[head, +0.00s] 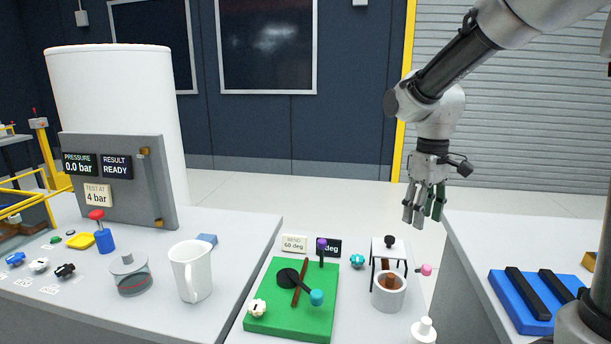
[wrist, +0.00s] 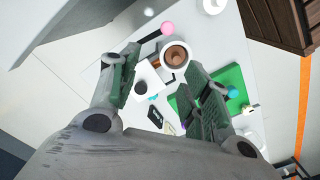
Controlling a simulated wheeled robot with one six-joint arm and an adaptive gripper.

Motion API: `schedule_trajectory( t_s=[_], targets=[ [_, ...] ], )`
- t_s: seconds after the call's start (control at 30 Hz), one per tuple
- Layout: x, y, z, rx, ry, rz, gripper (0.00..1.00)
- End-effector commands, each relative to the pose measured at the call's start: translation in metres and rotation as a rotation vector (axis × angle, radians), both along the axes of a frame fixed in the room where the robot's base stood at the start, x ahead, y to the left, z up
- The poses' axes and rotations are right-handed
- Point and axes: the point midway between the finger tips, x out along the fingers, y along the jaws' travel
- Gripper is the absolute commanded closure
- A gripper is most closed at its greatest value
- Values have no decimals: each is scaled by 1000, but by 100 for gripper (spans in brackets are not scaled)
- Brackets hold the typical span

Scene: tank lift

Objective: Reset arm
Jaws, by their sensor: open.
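My gripper (head: 426,203) hangs fingers down at the right of the head view, in the air above the gap behind the tables. Its fingers are apart and nothing is between them. In the wrist view my gripper (wrist: 158,95) shows spread green-padded fingers, with the bench some way below. A grey cup-like holder with a brown core (head: 389,292) stands on the bench beside a small black-knobbed frame (head: 389,250); the holder also shows in the wrist view (wrist: 176,54).
A green board (head: 275,325) with a lever, a white jug (head: 191,270) and a pressure panel (head: 115,170) reading 0.0 bar and READY stand to the left. A white tank rises behind the panel. A blue tray (head: 503,305) with black bars lies on the right table.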

Motion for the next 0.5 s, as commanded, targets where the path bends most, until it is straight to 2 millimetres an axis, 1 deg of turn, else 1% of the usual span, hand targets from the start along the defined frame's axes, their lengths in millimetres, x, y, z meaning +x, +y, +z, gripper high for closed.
schedule_trajectory(
  t_s=[0.03,0.17,0.2,0.27,0.3,0.4,0.5],
  targets=[
    [-18,-9,7,4,-17,-58,53],
    [-65,-33,21,17,-67,-217,53],
    [-81,-40,25,22,-87,-265,53],
    [-105,-51,30,33,-120,-331,53],
    [-120,-57,32,42,-144,-368,53],
    [-153,-71,37,59,-205,-435,53],
    [-177,-81,41,75,-269,-467,53]
  ],
)
